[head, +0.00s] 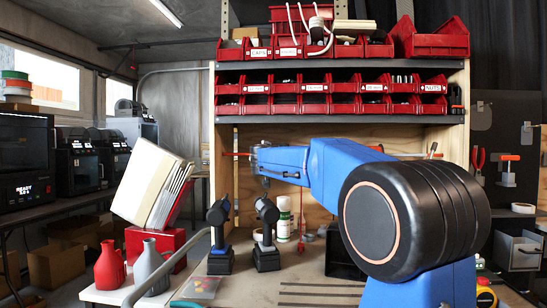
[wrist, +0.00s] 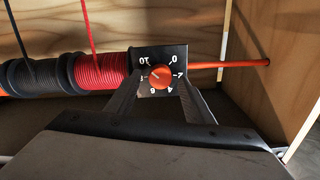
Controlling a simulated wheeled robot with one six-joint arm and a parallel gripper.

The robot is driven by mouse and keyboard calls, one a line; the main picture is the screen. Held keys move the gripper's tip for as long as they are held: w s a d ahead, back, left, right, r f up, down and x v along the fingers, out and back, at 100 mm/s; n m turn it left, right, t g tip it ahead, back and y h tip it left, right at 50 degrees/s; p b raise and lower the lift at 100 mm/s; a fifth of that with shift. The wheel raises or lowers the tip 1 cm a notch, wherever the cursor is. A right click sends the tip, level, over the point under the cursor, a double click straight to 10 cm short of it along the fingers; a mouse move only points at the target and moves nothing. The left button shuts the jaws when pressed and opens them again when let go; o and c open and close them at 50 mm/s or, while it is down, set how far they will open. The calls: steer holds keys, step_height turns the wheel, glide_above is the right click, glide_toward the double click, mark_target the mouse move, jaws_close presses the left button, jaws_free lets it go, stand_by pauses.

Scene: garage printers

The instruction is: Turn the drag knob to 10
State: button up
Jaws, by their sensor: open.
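The orange drag knob (wrist: 161,77) sits on a small black dial plate (wrist: 178,52) with white numbers, which appear upside down in the wrist view. A small pale mark on the knob seems to point left, towards a partly hidden number; the exact setting is hard to read. The 10 (wrist: 145,60) is at the plate's upper left. My gripper (wrist: 160,88) is open, with one finger on each side of the knob; I cannot tell whether they touch it. In the head view my gripper (head: 260,160) is at the shelf's back opening, and the knob is not discernible.
Red (wrist: 101,70) and black (wrist: 38,80) spools sit left of the plate. An orange rod (wrist: 235,64) runs right towards a wooden side wall (wrist: 285,70). Below my arm, two dark power tools (head: 266,235) and a spray can (head: 284,218) stand on the bench.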

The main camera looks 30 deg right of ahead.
steer(key=v, duration=1.7)
